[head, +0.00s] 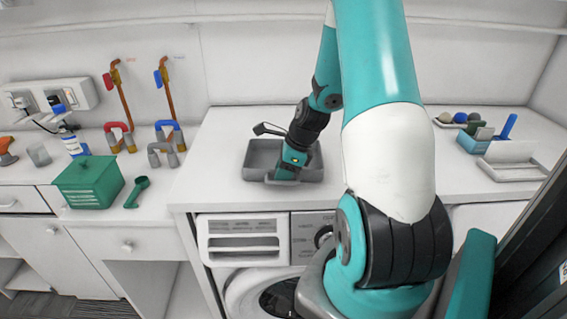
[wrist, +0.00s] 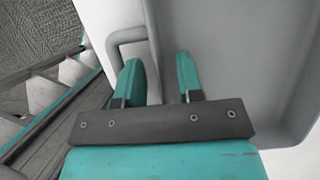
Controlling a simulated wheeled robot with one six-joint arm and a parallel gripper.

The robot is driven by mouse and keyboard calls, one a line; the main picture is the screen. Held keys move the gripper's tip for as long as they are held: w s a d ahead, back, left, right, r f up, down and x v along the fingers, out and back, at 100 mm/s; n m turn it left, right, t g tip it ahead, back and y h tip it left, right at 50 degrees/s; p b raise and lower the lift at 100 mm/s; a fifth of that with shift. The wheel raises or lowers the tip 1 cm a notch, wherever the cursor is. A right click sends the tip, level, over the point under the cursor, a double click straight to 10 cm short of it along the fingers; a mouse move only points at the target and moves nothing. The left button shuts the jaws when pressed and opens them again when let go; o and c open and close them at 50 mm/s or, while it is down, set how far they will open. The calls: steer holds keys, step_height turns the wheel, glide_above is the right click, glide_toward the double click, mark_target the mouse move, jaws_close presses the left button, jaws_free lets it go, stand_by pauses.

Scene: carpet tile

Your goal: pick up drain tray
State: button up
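The drain tray (head: 256,163) is a shallow grey tray on the white top of the washing machine, in the middle of the head view. In the wrist view its smooth grey inside (wrist: 235,50) fills the right side, with a grey loop handle (wrist: 112,42) on its outer wall. My gripper (head: 286,174) points down at the tray's front side. In the wrist view my gripper (wrist: 160,80) has its two teal fingers apart, one on the outer side by the handle and one on the inner side of the wall. Contact with the wall cannot be told.
On the left counter are a green box (head: 90,182), a green scoop (head: 137,191), a bottle (head: 72,141) and several pipe fittings (head: 162,154). At right stand a blue bin (head: 474,142) and a white tray (head: 512,172). The top around the drain tray is clear.

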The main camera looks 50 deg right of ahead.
jaws_close()
steer(key=shift+r, duration=0.1)
